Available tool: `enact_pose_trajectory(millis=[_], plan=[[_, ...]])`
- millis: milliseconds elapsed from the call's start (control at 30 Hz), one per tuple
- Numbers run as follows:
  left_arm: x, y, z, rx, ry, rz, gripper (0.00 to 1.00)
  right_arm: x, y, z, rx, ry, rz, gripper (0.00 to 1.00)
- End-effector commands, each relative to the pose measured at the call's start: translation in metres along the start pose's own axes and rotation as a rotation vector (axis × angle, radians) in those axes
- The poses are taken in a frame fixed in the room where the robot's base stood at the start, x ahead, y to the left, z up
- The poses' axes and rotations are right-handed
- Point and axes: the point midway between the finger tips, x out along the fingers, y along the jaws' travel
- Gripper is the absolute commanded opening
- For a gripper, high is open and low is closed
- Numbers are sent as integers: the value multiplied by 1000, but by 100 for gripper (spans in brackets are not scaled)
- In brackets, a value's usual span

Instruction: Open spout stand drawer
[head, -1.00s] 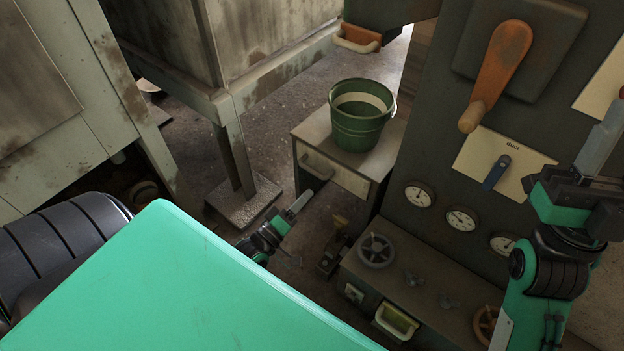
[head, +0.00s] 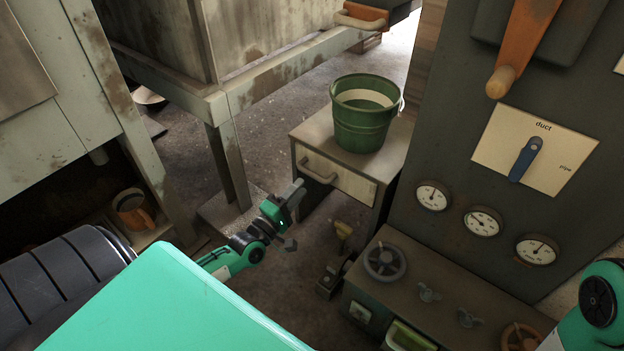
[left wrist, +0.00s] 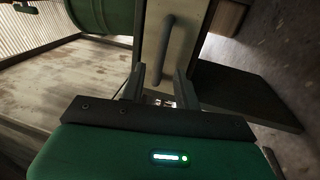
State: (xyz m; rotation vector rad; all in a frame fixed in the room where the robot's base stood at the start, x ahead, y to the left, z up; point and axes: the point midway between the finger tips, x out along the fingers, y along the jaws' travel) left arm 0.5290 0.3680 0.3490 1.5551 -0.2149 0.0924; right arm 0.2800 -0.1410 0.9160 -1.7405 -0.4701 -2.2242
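The spout stand (head: 381,176) is a small grey stand with a pale drawer front (head: 345,180) that looks flush with its frame. A grey bar handle (head: 317,170) is on the drawer front. My left gripper (head: 299,189) is just in front of and slightly below the handle. In the left wrist view the handle (left wrist: 168,45) lies ahead of the two fingers (left wrist: 160,85), roughly in line with the gap between them. The fingers are apart, and I see nothing between them. My right gripper is out of view; only part of its arm shows at the lower right.
A green bucket (head: 364,115) stands on top of the stand. A low bench with a handwheel (head: 385,261) and a dark gauge panel (head: 440,160) are to the right. A table leg (head: 230,165) is to the left. The floor before the drawer is partly free.

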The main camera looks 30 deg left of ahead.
Motion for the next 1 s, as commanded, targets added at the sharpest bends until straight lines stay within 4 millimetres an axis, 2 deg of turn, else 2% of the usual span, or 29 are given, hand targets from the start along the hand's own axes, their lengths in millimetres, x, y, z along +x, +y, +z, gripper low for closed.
enact_pose_trajectory(millis=[200, 400, 833, 867, 1000], plan=[[37, -2, 0, 0, 1, 4, 32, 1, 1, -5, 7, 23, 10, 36], [58, -1, 0, 1, 1, 2, 32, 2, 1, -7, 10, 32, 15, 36], [66, 0, 0, 2, 0, 0, 32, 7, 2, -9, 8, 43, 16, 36], [66, 0, 0, 2, 0, 0, 28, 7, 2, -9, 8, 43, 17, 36], [66, 0, 0, 2, 0, 0, 0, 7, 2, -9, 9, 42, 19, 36]])
